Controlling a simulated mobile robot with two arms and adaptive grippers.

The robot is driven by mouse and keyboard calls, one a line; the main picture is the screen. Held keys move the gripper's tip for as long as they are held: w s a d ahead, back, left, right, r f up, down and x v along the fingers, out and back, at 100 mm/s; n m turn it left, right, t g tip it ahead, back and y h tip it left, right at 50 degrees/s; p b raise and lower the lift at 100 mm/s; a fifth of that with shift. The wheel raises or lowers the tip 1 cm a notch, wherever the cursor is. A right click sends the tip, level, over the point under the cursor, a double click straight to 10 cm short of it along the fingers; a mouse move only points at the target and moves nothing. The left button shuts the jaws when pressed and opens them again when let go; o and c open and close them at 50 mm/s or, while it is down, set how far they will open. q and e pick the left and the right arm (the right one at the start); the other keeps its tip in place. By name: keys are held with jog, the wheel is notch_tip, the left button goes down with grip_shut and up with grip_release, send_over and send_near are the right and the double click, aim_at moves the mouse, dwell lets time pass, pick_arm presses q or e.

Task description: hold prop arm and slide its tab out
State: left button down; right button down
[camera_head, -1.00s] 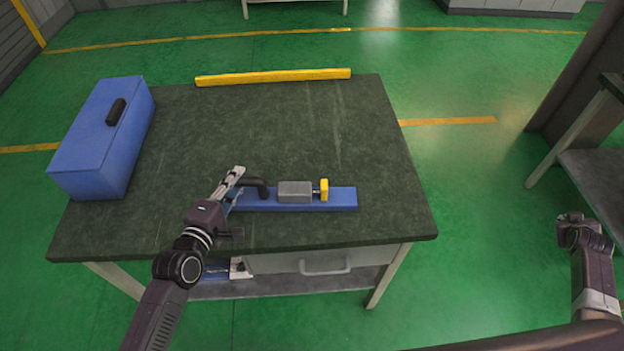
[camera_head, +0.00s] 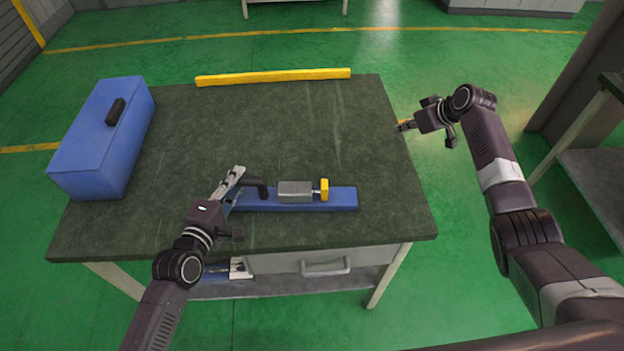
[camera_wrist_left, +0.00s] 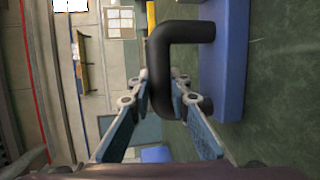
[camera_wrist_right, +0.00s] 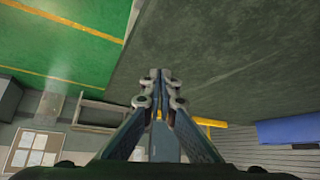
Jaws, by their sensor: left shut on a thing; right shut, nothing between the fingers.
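The prop arm is a blue bar (camera_head: 300,204) lying along the front part of the dark table. It carries a black bent handle (camera_head: 263,188) at its left end, a grey block (camera_head: 295,192) in the middle and a yellow tab (camera_head: 324,190) right of the block. My left gripper (camera_head: 240,175) is shut on the black handle, which stands between its fingers in the left wrist view (camera_wrist_left: 160,65). My right gripper (camera_head: 403,126) is shut and empty, beyond the table's right edge and apart from the prop arm. Its fingertips meet in the right wrist view (camera_wrist_right: 161,80).
A blue toolbox (camera_head: 97,150) stands on the table's left side. A yellow bar (camera_head: 273,77) lies along the back edge. The table top (camera_head: 240,125) is bare between them and the prop arm. A drawer handle (camera_head: 326,268) sticks out below the front edge.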

jog(key=s+a+r+n+g, duration=0.1)
jog(key=s+a+n+g, duration=0.1)
jog(key=a, duration=0.7)
jog(key=s+a+r+n+g, duration=0.2)
jog(key=a+n, duration=0.1)
jog(key=a, duration=0.6)
jog(key=s+a+r+n+g, duration=0.1)
jog(key=s+a+n, duration=0.15)
jog(key=a, duration=0.65)
pick_arm(q)
jog(key=shift+a, duration=0.1)
pick_arm(e)
jog(key=s+a+r+n+g+h, duration=0.2)
jog(key=s+a+r+n+h, duration=0.2)
jog(key=s, duration=0.6)
notch_tip(320, 180, up, 3)
jog(key=a+h, duration=0.2)
jog(key=shift+s+a+f, duration=0.2)
jog(key=shift+s+a, duration=0.1)
jog(key=shift+a, duration=0.1)
jog(key=shift+f, duration=0.1)
